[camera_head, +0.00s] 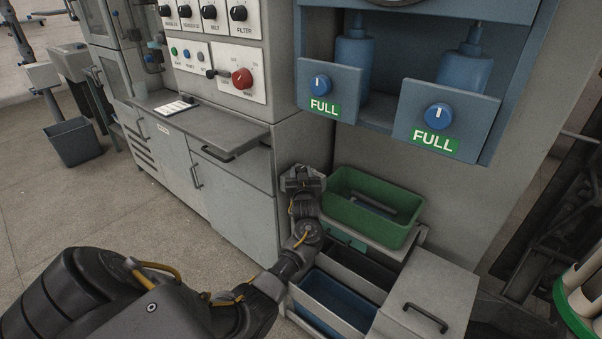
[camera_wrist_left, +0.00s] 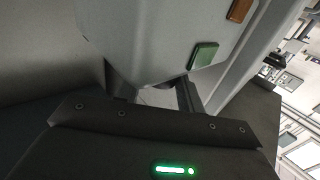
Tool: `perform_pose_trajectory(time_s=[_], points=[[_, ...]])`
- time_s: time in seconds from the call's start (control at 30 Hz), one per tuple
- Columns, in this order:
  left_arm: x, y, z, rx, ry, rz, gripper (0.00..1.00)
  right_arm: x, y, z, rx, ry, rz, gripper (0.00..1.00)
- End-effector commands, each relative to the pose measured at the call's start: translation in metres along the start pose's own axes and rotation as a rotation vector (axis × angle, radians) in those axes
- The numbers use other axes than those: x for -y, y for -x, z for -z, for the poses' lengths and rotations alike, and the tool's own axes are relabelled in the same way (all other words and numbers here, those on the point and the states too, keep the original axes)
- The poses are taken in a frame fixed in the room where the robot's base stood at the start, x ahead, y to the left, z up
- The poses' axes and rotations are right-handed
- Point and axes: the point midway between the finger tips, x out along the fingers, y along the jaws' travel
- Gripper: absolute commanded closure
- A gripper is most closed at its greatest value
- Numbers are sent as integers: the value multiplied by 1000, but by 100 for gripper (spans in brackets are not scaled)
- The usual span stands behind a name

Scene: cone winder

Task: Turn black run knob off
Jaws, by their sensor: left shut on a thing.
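Several black knobs sit in a row on the upper control panel, the rightmost one (camera_head: 238,13) marked FILTER. A black handle (camera_head: 217,73) sits lower, left of a red knob (camera_head: 242,78). I cannot read which black control is the run knob. My left gripper (camera_head: 303,180) is low beside the cabinet, at the left end of the green bin, well below the panel. In the left wrist view, its dark fingers (camera_wrist_left: 150,95) are at the lower edge of a large grey thing (camera_wrist_left: 155,40) and shut on it; the contact is partly hidden. My right gripper is out of view.
A grey worktop (camera_head: 205,128) juts out below the panel. A green bin (camera_head: 370,207) and an open drawer with a blue bin (camera_head: 338,303) stand near my left forearm. Two blue knobs (camera_head: 320,84) (camera_head: 438,116) marked FULL are at upper right.

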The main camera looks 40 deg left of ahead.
Motion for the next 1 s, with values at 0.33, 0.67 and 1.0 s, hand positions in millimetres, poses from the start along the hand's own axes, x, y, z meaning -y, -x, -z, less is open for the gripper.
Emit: perform_pose_trajectory(time_s=[0.33,0.67,1.0], points=[[-1,0,1,-2,1,47,85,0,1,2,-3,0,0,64],[-1,0,1,-3,2,47,57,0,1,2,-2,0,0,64],[0,0,1,-2,1,47,42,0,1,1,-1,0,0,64]])
